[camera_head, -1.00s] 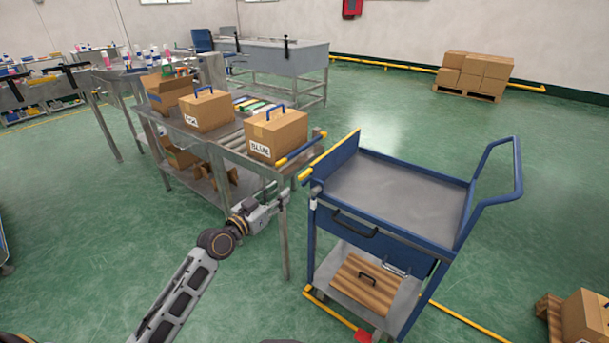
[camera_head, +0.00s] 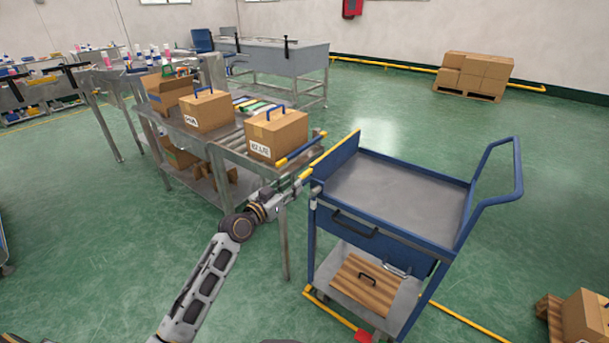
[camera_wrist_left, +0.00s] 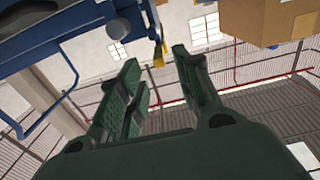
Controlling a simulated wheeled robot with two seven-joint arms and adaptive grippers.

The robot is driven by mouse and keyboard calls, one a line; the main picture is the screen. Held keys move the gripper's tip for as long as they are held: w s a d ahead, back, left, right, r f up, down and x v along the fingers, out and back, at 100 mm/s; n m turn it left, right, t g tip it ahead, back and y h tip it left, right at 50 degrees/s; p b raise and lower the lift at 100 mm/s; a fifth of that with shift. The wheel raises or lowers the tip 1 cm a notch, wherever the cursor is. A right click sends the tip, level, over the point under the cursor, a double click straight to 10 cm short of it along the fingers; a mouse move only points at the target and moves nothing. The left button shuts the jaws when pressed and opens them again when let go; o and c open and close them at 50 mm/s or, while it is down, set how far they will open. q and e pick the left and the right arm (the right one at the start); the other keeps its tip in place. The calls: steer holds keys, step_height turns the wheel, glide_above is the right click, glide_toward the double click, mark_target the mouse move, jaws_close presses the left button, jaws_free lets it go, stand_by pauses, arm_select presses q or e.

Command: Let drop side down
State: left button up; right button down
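The blue cart's drop side (camera_head: 338,161) stands upright along the left edge of the cart's top tray (camera_head: 400,190). It has a yellow top edge, and a yellow piece sits at its near corner. My left gripper (camera_head: 299,180) is just left of that near corner, between the cart and the roller table. In the left wrist view the two dark fingers of the left gripper (camera_wrist_left: 160,88) are apart with nothing between them. A yellow piece (camera_wrist_left: 158,54) shows beyond the gap, beside the blue cart (camera_wrist_left: 95,45). I cannot tell whether anything touches. My right gripper is not in view.
A blue-and-yellow bar (camera_head: 300,150) edges the table end. The cart's lower shelf (camera_head: 390,310) holds a wooden panel. Green floor (camera_head: 420,120) is clear behind the cart.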

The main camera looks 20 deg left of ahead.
mark_target(304, 173)
arm_select(q)
steer(key=shift+x, duration=3.8)
jaws_close()
